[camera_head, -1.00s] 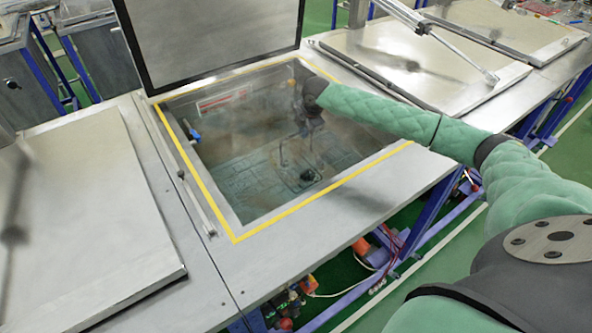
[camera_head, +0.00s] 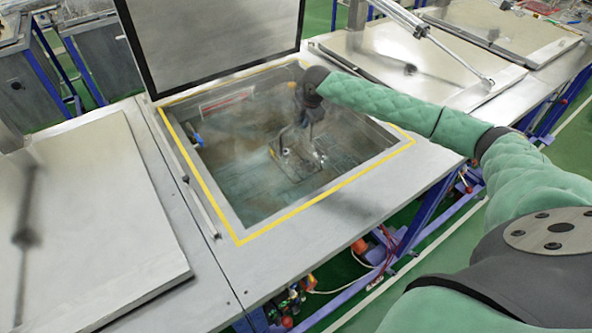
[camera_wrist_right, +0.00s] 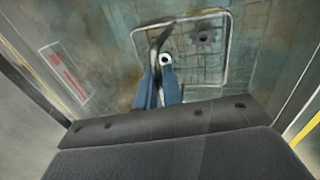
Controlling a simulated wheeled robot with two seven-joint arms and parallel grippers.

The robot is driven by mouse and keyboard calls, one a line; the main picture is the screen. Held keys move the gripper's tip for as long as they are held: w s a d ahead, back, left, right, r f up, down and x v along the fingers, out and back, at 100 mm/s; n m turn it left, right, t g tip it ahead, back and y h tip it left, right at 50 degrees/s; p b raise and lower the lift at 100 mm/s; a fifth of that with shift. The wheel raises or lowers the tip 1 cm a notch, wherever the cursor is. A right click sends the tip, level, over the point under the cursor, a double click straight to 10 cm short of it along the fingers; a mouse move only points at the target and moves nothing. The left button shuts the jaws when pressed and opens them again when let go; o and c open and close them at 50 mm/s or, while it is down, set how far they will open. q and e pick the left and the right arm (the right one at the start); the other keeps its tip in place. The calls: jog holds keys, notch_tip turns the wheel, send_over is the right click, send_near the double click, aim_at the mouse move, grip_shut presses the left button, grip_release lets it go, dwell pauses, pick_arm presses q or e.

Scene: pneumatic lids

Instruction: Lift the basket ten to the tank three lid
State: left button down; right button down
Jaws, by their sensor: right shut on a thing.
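The open tank (camera_head: 231,211) has a yellow-lined rim, and its lid (camera_head: 215,40) stands raised behind it. My right arm reaches in from the right, and my right gripper (camera_head: 303,118) points down inside the opening. In the right wrist view its blue fingers (camera_wrist_right: 166,92) are shut on the dark upright handle of a wire basket. The basket (camera_wrist_right: 226,60) hangs below the fingers with a flat mesh and a rounded wire rim. In the head view the basket (camera_head: 298,163) is blurred inside the tank. My left gripper is not in view.
Closed metal lids lie to the left (camera_head: 90,210) and to the right (camera_head: 425,65) of the open tank. A red-and-white label (camera_wrist_right: 63,75) is on the tank's inner wall.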

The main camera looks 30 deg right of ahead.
jog(key=shift+r+p, duration=1.45)
jog(key=shift+r, duration=0.7)
jog(key=shift+r+p, duration=0.4)
jog(key=shift+r, duration=1)
notch_tip(320, 180, up, 8)
dwell(2.2)
